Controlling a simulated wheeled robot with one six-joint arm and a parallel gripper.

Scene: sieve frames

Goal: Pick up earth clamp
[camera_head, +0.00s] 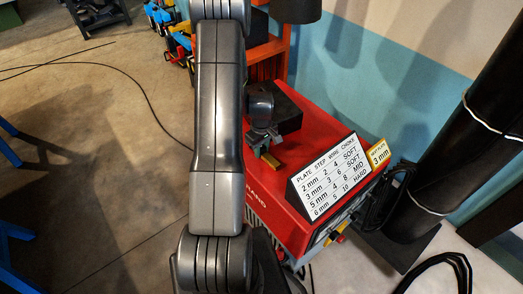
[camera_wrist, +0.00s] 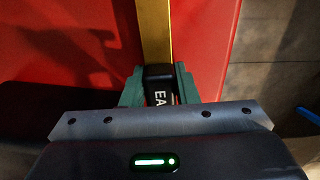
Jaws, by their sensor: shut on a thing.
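The earth clamp has a black body with white letters "EA" showing in the wrist view (camera_wrist: 160,90), and a brass-coloured bar runs up from it. My gripper (camera_wrist: 160,80) has its two green fingers shut on the black body, one on each side. In the head view the clamp's yellow bar (camera_head: 270,160) shows just below my gripper (camera_head: 264,143), over the red top of the welding machine (camera_head: 300,110). The rest of the clamp is hidden by my gripper. I cannot tell whether the clamp touches the machine's top.
A white settings chart (camera_head: 333,173) and a yellow "3 mm" card (camera_head: 378,153) stand at the machine's front edge. Black cylinders (camera_head: 460,130) stand at the right.

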